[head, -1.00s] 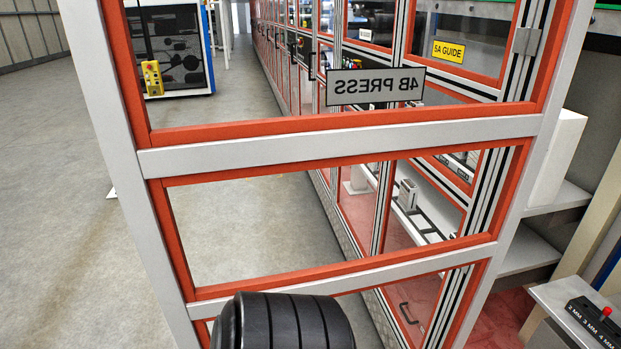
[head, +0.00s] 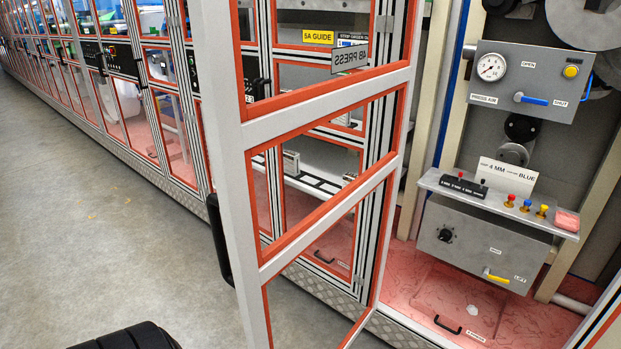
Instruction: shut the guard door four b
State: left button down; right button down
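The guard door four B (head: 330,110) has a grey frame with orange-red edging and clear panes. It stands swung out from the machine, with its hinged side at the right and its free edge towards me at the left. Its sign (head: 349,59) reads "4B PRESS" mirrored, so I see it from behind. A black upright bar (head: 219,240) shows at the free edge; I cannot tell whether it is the handle. A black ribbed part of mine (head: 125,337) shows at the bottom left. Neither gripper's fingers are in view.
The open bay at the right holds a gauge panel (head: 528,80), a small shelf (head: 500,202) with coloured knobs, a lower grey box (head: 480,245) and a pink floor (head: 415,275). A row of shut guard doors (head: 130,110) runs to the far left. The grey floor (head: 90,220) at left is clear.

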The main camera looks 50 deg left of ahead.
aim_at(237, 131)
jog(key=k+j, duration=0.15)
jog(key=j, duration=0.2)
jog(key=k+j+z, duration=0.1)
jog(key=j, duration=0.25)
jog(key=k+j, duration=0.15)
jog(key=j, duration=0.2)
jog(key=k+j, duration=0.15)
jog(key=j, duration=0.15)
jog(key=i+j, duration=0.15)
jog(key=j, duration=0.25)
jog(key=i+j+z, duration=0.1)
jog(key=j, duration=0.35)
jog(key=i+j, duration=0.15)
jog(key=j, duration=0.25)
jog(key=i+j, duration=0.1)
jog(key=j, duration=0.3)
jog(key=z, duration=0.05)
